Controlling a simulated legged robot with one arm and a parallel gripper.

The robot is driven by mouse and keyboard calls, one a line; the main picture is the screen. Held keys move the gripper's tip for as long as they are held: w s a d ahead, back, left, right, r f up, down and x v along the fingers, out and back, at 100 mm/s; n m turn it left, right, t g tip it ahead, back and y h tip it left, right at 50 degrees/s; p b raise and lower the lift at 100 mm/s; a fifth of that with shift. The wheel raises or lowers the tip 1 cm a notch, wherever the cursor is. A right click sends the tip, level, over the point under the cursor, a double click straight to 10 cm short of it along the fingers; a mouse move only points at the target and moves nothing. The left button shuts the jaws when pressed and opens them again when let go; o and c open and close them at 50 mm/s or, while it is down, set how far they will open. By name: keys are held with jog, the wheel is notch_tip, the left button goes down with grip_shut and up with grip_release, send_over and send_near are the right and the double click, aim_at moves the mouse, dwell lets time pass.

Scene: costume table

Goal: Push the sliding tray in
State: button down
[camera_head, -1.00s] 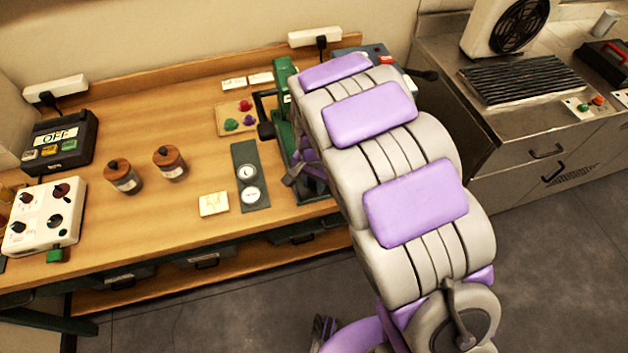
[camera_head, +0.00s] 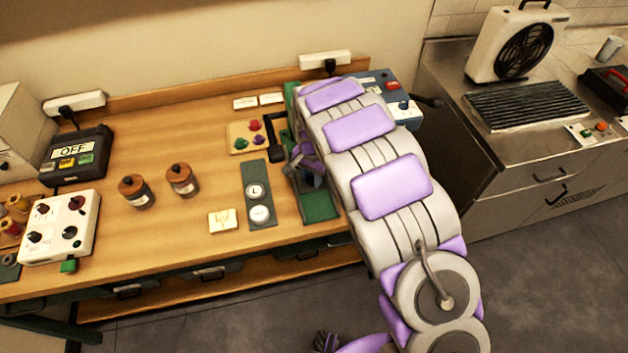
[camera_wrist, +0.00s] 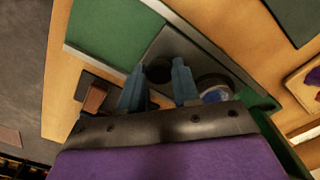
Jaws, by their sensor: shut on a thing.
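A green machine (camera_head: 292,100) with a black crank-shaped handle (camera_head: 279,140) stands on the wooden bench, largely behind my arm. A flat green base piece (camera_head: 319,206) shows at the bench's front edge; I cannot tell if it is the sliding tray. My gripper (camera_head: 306,160) is low over the machine, partly covered by my arm. In the wrist view my gripper's two blue fingers (camera_wrist: 158,88) are on either side of a dark round knob (camera_wrist: 158,71), by a grey metal plate (camera_wrist: 186,46). A green panel (camera_wrist: 115,32) with a pale edge lies beside it.
A dark plate with two round dials (camera_head: 259,200) lies left of the machine. A blue-grey control box (camera_head: 402,105) stands behind my arm at right.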

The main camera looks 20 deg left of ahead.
jog(key=shift+a, duration=0.1)
jog(key=c, duration=0.8)
grip_release()
notch_tip(320, 180, up, 17)
jog(key=p, duration=0.2)
jog(key=shift+r, duration=0.15)
jog(key=shift+w, duration=0.1)
